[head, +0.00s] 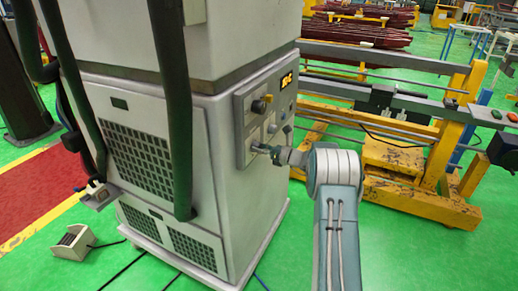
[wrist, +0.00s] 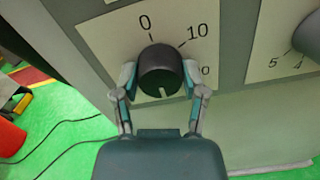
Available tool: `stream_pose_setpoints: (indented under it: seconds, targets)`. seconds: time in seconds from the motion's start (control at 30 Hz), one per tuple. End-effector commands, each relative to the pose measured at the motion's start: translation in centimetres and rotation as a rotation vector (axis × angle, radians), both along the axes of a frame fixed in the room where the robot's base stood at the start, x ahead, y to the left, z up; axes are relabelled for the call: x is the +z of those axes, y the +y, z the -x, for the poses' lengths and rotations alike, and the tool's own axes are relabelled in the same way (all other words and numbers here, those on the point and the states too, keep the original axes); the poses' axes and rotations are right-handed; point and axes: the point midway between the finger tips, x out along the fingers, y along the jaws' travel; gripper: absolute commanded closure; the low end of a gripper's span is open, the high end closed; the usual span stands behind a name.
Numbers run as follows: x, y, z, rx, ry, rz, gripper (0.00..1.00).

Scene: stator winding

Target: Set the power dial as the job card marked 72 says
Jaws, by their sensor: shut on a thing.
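My gripper (wrist: 162,88) is shut on a round black dial (wrist: 160,66), one finger on each side. The dial's white pointer line points down toward my gripper's palm. On the white plate (wrist: 105,40) around it I read 0 at the upper left and 10 at the upper right. A further number at the right is partly hidden by a finger. In the head view my gripper (head: 263,149) reaches the lower part of the control panel (head: 241,140) on the machine's side, and the dial is too small to make out. I see no job card marked 72.
Another dial (wrist: 308,36) with 5 and 4 beside it is at the right in the wrist view. A dark knob (head: 258,106) and a lit orange display (head: 286,80) are higher on the panel. A yellow frame (head: 420,175) stands at the right. Cables lie on the green floor.

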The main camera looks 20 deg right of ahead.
Motion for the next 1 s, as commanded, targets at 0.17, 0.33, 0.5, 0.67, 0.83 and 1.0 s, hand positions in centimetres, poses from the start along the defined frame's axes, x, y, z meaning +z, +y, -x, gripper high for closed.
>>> stream_pose_setpoints:
  seconds: [0.17,0.33,0.5,0.67,0.83,1.0]
  targets:
    - [-0.87,-0.01,0.16,-0.001,0.023,-0.010,0.92]
    - [-0.89,-0.01,0.17,-0.001,0.024,-0.009,0.92]
    - [-0.87,-0.01,0.17,-0.001,0.023,-0.009,0.22]
    - [-0.52,-0.01,0.13,0.000,0.016,-0.008,0.10]
    - [-0.31,0.00,0.12,0.000,0.013,-0.008,0.10]
    - [-0.21,-0.24,0.37,-0.001,0.011,-0.008,0.10]
